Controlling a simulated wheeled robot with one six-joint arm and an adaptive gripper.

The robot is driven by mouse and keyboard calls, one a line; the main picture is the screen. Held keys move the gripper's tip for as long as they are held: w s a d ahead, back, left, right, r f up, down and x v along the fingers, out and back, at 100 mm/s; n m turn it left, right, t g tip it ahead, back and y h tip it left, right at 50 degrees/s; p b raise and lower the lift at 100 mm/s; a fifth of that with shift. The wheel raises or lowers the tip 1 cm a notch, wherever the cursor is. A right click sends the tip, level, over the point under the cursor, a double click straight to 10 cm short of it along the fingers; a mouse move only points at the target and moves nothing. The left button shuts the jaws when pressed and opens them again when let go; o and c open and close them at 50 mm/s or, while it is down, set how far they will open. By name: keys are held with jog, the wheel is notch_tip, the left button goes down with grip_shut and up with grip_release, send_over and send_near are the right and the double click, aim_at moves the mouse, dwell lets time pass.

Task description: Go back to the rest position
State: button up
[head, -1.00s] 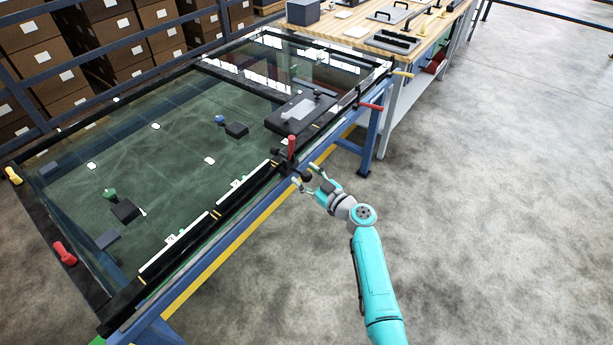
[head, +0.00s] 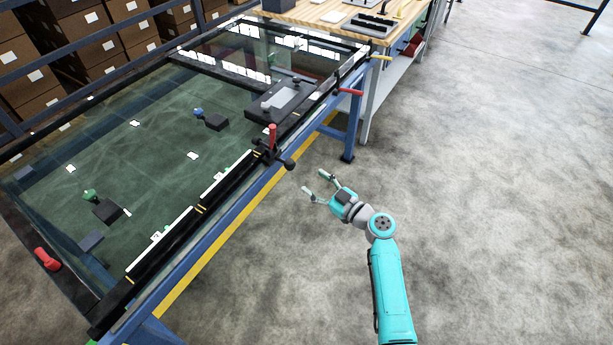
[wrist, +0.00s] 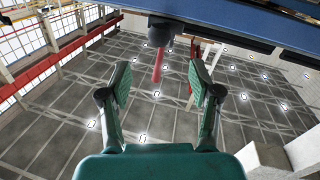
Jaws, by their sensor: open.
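My gripper (head: 315,184) is open and empty in the head view, out over the bare floor to the right of the trolley's near edge. A gap of floor lies between its fingertips and the trolley (head: 215,238). In the wrist view my gripper (wrist: 159,80) shows two spread green finger pads with nothing between them. Beyond the fingers in that view, a red handle (wrist: 158,66) hangs from a dark knob under a blue beam. In the head view a red-handled clamp (head: 271,140) stands upright on the trolley's near rail, closest to my gripper.
A glass-topped frame covers the trolley, with dark blocks and white pads inside. Another red handle (head: 349,91) juts from its right edge. A wooden workbench (head: 318,12) stands behind. Shelves of boxes (head: 110,55) line the back left. The floor (head: 490,180) at right is clear.

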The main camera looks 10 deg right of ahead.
jog(key=shift+s+d, duration=0.25)
jog(key=shift+s, duration=0.05)
dwell(0.4)
jog(key=s+d+f+m+h, duration=0.1)
jog(key=s+f+m+h, duration=0.2)
jog(key=s+f, duration=0.55)
jog(key=s+d+f+m+h, duration=0.25)
jog(key=s+f, duration=0.25)
jog(key=s, duration=0.6)
jog(key=s+d+r+m+h, duration=0.1)
jog(key=s+d+m+h, duration=0.1)
jog(key=s, duration=0.6)
jog(key=s+d+m+h, duration=0.1)
jog(key=s+h, duration=0.2)
jog(key=s, duration=0.5)
jog(key=s+d+r+m+t+h, duration=0.1)
jog(key=s+d+r+m, duration=0.1)
jog(key=s+r, duration=1.6)
jog(key=shift+r, duration=0.95)
jog(key=shift+d, duration=0.1)
